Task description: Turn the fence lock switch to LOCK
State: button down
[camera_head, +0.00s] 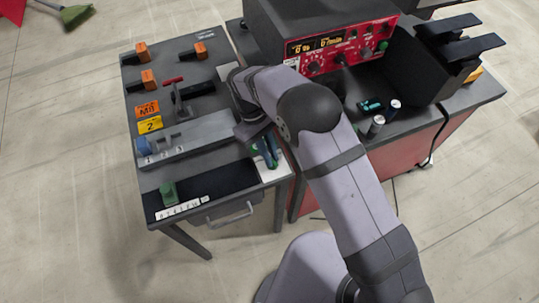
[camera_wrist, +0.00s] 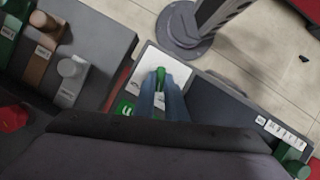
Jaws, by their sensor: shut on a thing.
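A white plate (camera_head: 271,170) lies at the right edge of the left table, with a green knob between my fingers. It looks like the fence lock switch, but my gripper covers much of it. In the wrist view the green knob (camera_wrist: 160,76) shows between the blue fingertips, standing on the white plate (camera_wrist: 146,62). A green label (camera_wrist: 124,108) lies left of the fingers; its wording is too small to read. My gripper (camera_head: 267,151) is shut on the green knob, pointing down at the plate; its fingers also show in the wrist view (camera_wrist: 161,92). Which position the knob points to, I cannot tell.
A grey rail (camera_head: 195,135) runs left of my gripper. Several orange-handled parts (camera_head: 142,51) stand behind it. A black strip (camera_head: 215,182) with a green piece (camera_head: 168,192) lies in front. A control box (camera_head: 335,50) and small cylinders (camera_head: 377,122) stand on the right cabinet.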

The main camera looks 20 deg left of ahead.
jog(key=m, duration=0.2)
jog(key=m+g+y, duration=0.1)
jog(key=m, duration=0.3)
jog(key=shift+w+d+m+g+y, duration=0.2)
jog(key=shift+w+m+g+y, duration=0.1)
jog(key=shift+g+y, duration=0.1)
jog(key=m, duration=0.1)
jog(key=m+y, duration=0.1)
jog(key=m, duration=0.1)
jog(key=shift+d+r+m+g, duration=0.1)
jog(key=shift+d+m+g, duration=0.05)
jog(key=shift+m+g, duration=0.15)
jog(key=shift+w+d+m+y, duration=0.1)
jog(key=shift+m+y, duration=0.6)
jog(key=shift+m, duration=0.8)
jog(key=c, duration=1.8)
grip_release()
jog(key=b+v, duration=0.2)
jog(key=v, duration=0.5)
jog(key=shift+w, duration=0.1)
